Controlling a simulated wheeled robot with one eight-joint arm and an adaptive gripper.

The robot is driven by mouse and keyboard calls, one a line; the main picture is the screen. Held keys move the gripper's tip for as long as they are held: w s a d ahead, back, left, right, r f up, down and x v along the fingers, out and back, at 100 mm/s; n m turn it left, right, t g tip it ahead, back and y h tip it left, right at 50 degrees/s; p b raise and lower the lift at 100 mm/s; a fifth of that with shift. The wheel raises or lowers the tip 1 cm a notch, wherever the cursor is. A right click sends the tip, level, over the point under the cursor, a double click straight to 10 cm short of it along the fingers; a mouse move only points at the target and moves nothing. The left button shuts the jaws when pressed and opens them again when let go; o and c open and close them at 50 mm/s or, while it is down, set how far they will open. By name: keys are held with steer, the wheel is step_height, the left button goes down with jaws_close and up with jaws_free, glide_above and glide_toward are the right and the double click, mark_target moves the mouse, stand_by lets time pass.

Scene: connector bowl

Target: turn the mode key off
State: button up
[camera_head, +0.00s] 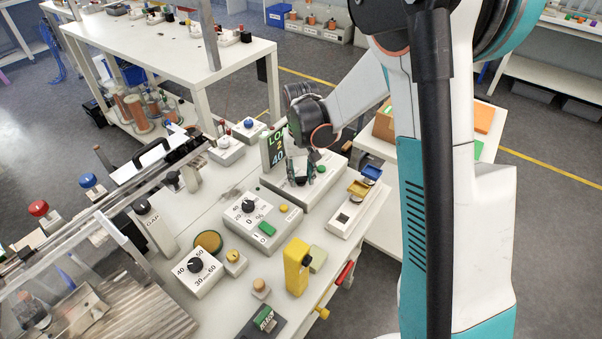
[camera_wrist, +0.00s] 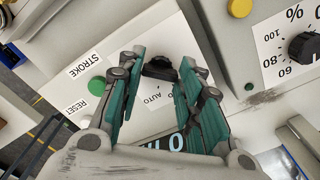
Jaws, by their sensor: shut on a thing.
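The mode key (camera_wrist: 160,68) is a small black key or knob on a white plate marked AUTO (camera_wrist: 153,97), in the wrist view. My gripper (camera_wrist: 160,80) has its two green-padded fingers on either side of it, shut on it. Other marks on the plate are hidden by my fingers, so I cannot read which setting the key points to. In the head view my gripper (camera_head: 298,172) is low over the grey control box (camera_head: 318,195) with the lit display (camera_head: 275,150). The key itself is hidden there.
A green button (camera_wrist: 97,85) sits beside my fingers, near the STROKE and RESET labels. A black dial (camera_wrist: 305,46) and a yellow button (camera_wrist: 239,8) are on the neighbouring box. A yellow block (camera_head: 297,266) stands nearer on the bench (camera_head: 210,290).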

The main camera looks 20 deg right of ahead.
mark_target(301, 177)
steer(key=o, duration=1.1)
steer(key=shift+c, duration=0.2)
steer(key=shift+r, duration=0.1)
step_height(301, 177, up, 12)
